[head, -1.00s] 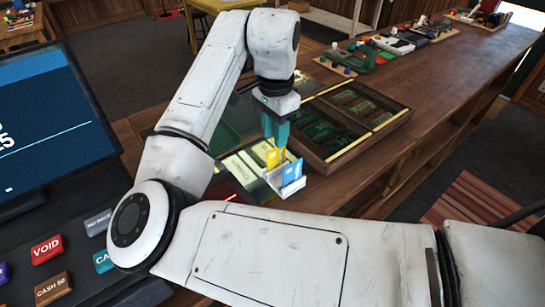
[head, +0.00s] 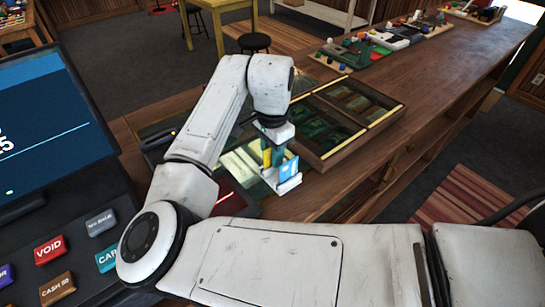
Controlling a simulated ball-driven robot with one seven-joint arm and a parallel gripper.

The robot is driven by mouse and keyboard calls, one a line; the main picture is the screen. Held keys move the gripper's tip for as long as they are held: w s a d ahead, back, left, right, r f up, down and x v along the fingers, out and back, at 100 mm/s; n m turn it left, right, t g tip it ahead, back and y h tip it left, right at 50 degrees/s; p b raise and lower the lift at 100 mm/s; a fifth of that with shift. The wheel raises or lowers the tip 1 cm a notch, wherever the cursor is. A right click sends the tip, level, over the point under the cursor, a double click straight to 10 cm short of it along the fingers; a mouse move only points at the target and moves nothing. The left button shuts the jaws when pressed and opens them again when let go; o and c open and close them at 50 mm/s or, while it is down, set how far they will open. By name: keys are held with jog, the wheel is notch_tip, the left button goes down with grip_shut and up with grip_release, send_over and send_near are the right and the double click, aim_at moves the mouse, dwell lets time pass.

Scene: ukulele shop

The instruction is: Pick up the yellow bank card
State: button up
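The yellow bank card (head: 266,157) stands upright in a small white card holder (head: 284,186) on the counter, and only a narrow strip of it shows. A blue card (head: 289,168) stands in front of it in the same holder. My gripper (head: 273,156) points down with its teal fingers at the yellow card, behind the blue card. One finger shows just right of the yellow strip and covers part of the card. The fingertips are partly hidden, so I cannot tell whether they grip the card.
A wooden display case (head: 345,120) stands close behind and to the right of the holder. A register with a screen (head: 50,130) and coloured keys is at left. The wooden counter (head: 440,80) has free room to the right; several small items line its far end.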

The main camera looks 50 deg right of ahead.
grip_shut()
jog(key=shift+r, duration=0.2)
